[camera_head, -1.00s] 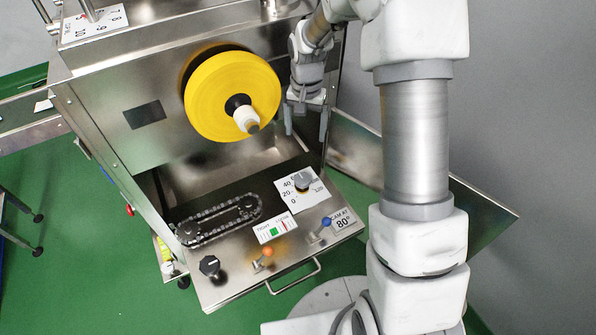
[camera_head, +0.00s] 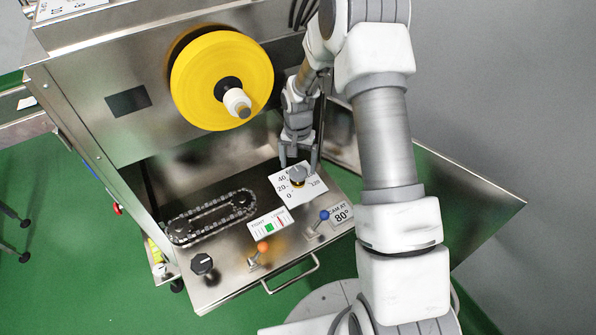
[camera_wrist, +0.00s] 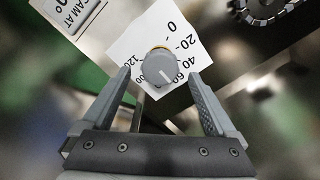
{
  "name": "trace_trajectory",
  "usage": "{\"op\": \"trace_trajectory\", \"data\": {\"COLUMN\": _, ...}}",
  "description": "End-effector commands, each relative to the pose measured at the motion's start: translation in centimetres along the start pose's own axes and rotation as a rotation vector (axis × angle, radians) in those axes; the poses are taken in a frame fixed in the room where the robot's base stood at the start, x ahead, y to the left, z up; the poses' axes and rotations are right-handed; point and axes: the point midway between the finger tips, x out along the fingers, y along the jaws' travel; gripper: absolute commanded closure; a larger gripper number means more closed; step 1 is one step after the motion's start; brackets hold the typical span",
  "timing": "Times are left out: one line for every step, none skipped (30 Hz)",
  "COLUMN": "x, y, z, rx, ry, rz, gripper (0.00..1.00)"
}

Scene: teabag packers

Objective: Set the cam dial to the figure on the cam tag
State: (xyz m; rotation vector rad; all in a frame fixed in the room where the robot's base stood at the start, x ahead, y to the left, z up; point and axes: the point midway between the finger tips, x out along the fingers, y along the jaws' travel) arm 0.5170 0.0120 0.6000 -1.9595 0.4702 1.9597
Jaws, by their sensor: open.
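The cam dial (camera_head: 298,174) is a grey round knob on a white scale card (camera_head: 306,189) with figures from 0 to 120. In the wrist view the dial (camera_wrist: 159,66) has a pale pointer line, which lies towards the side of the scale near 60; I cannot read the exact figure. The cam tag (camera_head: 342,213) reads "CAM AT 80°". It also shows partly, upside down, in the wrist view (camera_wrist: 72,10). My gripper (camera_head: 298,167) is open at the dial. In the wrist view its fingers (camera_wrist: 161,80) stand on either side of the dial, apart from it.
A blue-tipped lever (camera_head: 323,216), an orange-tipped lever (camera_head: 261,248) and a black knob (camera_head: 202,264) stand on the same steel panel. A chain loop (camera_head: 210,217) lies to the left. A large yellow roll (camera_head: 205,85) projects from the machine close to my arm's left.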

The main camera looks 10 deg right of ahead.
Motion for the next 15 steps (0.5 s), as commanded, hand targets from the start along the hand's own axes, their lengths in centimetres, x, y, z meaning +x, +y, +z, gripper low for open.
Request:
{"op": "trace_trajectory", "data": {"x": 1.0, "y": 0.0, "z": 0.0, "rx": 0.000, "ry": -0.001, "rz": 0.000, "gripper": 0.07}}
{"op": "trace_trajectory", "data": {"x": 1.3, "y": 0.0, "z": 0.0, "rx": 0.000, "ry": -0.001, "rz": 0.000, "gripper": 0.07}}
{"op": "trace_trajectory", "data": {"x": 1.6, "y": 0.0, "z": 0.0, "rx": 0.001, "ry": -0.001, "rz": 0.000, "gripper": 0.07}}
{"op": "trace_trajectory", "data": {"x": 1.8, "y": 0.0, "z": 0.0, "rx": 0.001, "ry": -0.001, "rz": 0.000, "gripper": 0.07}}
{"op": "trace_trajectory", "data": {"x": 1.9, "y": 0.0, "z": 0.0, "rx": 0.001, "ry": -0.001, "rz": 0.000, "gripper": 0.07}}
{"op": "trace_trajectory", "data": {"x": 2.1, "y": 0.0, "z": 0.0, "rx": 0.001, "ry": 0.000, "rz": 0.000, "gripper": 0.07}}
{"op": "trace_trajectory", "data": {"x": 2.2, "y": 0.0, "z": 0.0, "rx": 0.001, "ry": 0.000, "rz": -0.001, "gripper": 0.07}}
{"op": "trace_trajectory", "data": {"x": 2.2, "y": 0.0, "z": 0.0, "rx": 0.001, "ry": 0.000, "rz": -0.001, "gripper": 0.07}}
{"op": "trace_trajectory", "data": {"x": 2.3, "y": 0.0, "z": 0.0, "rx": 0.001, "ry": 0.000, "rz": -0.001, "gripper": 0.07}}
{"op": "trace_trajectory", "data": {"x": 2.3, "y": 0.0, "z": 0.0, "rx": 0.001, "ry": 0.000, "rz": -0.001, "gripper": 0.07}}
{"op": "trace_trajectory", "data": {"x": 2.3, "y": 0.0, "z": 0.0, "rx": 0.001, "ry": 0.000, "rz": -0.001, "gripper": 0.07}}
{"op": "trace_trajectory", "data": {"x": 2.3, "y": 0.0, "z": 0.0, "rx": 0.001, "ry": 0.001, "rz": -0.001, "gripper": 0.07}}
{"op": "trace_trajectory", "data": {"x": 2.3, "y": 0.0, "z": 0.0, "rx": 0.001, "ry": 0.001, "rz": -0.001, "gripper": 0.07}}
{"op": "trace_trajectory", "data": {"x": 2.3, "y": 0.0, "z": 0.0, "rx": 0.001, "ry": 0.001, "rz": -0.001, "gripper": 0.07}}
{"op": "trace_trajectory", "data": {"x": 2.3, "y": 0.0, "z": 0.0, "rx": 0.001, "ry": 0.001, "rz": -0.001, "gripper": 0.07}}
